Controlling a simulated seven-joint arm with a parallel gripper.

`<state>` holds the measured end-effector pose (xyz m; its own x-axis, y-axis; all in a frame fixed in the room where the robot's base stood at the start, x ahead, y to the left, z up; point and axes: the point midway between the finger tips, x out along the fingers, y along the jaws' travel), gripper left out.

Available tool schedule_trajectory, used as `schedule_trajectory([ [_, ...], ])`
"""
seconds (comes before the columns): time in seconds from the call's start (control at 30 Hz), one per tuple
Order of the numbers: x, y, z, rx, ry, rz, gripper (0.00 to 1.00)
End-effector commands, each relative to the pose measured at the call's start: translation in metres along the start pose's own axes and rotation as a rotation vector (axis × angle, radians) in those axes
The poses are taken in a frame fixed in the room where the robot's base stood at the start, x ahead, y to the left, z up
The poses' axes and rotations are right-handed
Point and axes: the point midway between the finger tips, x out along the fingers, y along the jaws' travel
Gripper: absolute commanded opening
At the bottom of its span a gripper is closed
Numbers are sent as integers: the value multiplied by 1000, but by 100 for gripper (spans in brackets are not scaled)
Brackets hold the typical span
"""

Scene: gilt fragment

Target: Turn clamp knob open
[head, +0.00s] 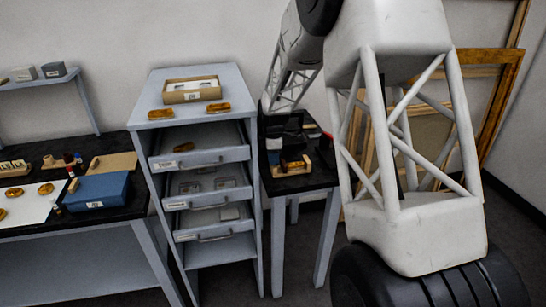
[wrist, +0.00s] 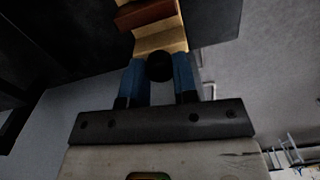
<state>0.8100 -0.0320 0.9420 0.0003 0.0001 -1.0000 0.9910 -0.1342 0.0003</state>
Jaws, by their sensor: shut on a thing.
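The clamp (wrist: 160,38) is a pale wooden block with a darker reddish-brown piece across it, at the top of the wrist view. Its round black knob (wrist: 160,67) faces the wrist camera. My gripper (wrist: 160,69) has its two blue fingers on either side of the knob and is shut on it. In the head view the wooden clamp (head: 290,169) sits on the small dark table, and my gripper is at its far side, dark and partly hidden, so the fingers are hard to make out.
The small dark table (head: 312,180) stands between a grey drawer cabinet (head: 163,122) with open drawers and leaning gilt frames (head: 505,75). A red item (head: 326,140) is near the clamp. A workbench at left holds a blue box (head: 95,189) and gilt fragments (head: 15,192).

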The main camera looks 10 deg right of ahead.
Motion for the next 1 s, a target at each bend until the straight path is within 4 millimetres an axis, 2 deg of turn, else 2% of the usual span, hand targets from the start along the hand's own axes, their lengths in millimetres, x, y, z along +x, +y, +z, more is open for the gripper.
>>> schedule_trajectory([
  [0.7, -1, 0, 0, -658, 0, 1, 3],
  [1.0, 0, 0, 0, -858, 0, 0, 3],
])
